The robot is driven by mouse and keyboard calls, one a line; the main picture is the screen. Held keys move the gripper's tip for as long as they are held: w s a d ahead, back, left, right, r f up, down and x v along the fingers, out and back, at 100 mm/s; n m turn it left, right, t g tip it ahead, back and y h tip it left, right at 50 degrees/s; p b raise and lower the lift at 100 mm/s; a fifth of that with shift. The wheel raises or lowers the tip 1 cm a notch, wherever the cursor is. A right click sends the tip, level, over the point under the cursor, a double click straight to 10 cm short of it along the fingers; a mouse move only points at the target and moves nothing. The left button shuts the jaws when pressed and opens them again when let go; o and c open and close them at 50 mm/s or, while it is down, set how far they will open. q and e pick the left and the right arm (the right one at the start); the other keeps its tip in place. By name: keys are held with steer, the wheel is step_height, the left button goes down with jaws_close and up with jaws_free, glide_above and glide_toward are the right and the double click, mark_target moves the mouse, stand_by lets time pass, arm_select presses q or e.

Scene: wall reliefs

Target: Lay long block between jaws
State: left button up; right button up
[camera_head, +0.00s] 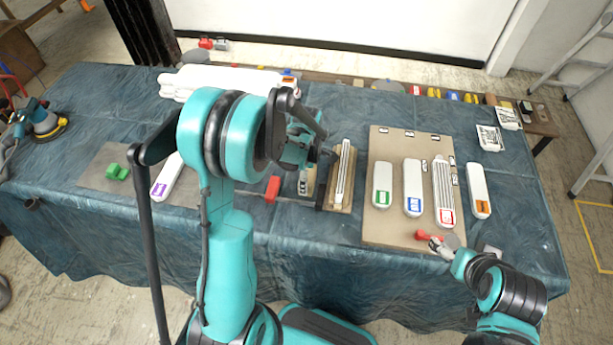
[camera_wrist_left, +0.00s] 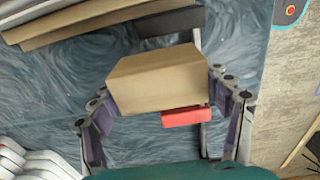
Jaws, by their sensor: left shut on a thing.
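My left gripper (camera_head: 299,150) is shut on a plain tan wooden block. In the left wrist view the block (camera_wrist_left: 158,78) sits between both fingers (camera_wrist_left: 163,98). A dark jaw-like piece (camera_wrist_left: 170,22) and a red piece (camera_wrist_left: 186,117) lie beyond and below the block, partly hidden by it. In the head view the red piece (camera_head: 272,188) lies on the cloth left of the gripper, and a dark upright piece (camera_head: 322,192) stands to its right. I cannot tell whether the block touches either. My right gripper (camera_head: 446,246) is by the board's front edge; its fingers are too small to read.
A tan board (camera_head: 385,228) holds several white labelled pieces. A wooden strip with a white relief (camera_head: 342,175) lies between the board and the left gripper. A green item (camera_head: 117,172) is at the left. A red item (camera_head: 422,235) is beside the right gripper.

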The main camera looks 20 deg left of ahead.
arm_select(q)
steer(key=shift+f+b, duration=1.55)
steer(key=shift+f, duration=0.35)
steer(key=o, duration=1.3)
steer(key=shift+r, duration=0.15)
step_height(320, 180, up, 12)
steer(key=shift+f, duration=0.1)
steer(key=shift+s+d+r+m, duration=0.1)
steer(key=shift+s+r+m, duration=0.15)
steer(key=shift+m, duration=0.05)
steer(key=s+d+r+m+t, duration=0.1)
steer(key=s+d+m+t, duration=0.1)
steer(key=s+m, duration=0.3)
steer(key=s+d+r+m+t, duration=0.2)
steer(key=s+m, duration=0.2)
steer(key=m, duration=0.4)
steer(key=s+d+r+m+t, duration=0.2)
steer(key=s+m+t, duration=0.1)
steer(key=s+m, duration=0.2)
steer(key=shift+s+d+r+m, duration=0.15)
steer(key=shift+d+m, duration=0.05)
steer(key=shift+m, duration=0.4)
steer(key=shift+s+d+r+m, duration=0.1)
steer(key=shift+s+d+m, duration=0.05)
steer(key=shift+m, duration=0.45)
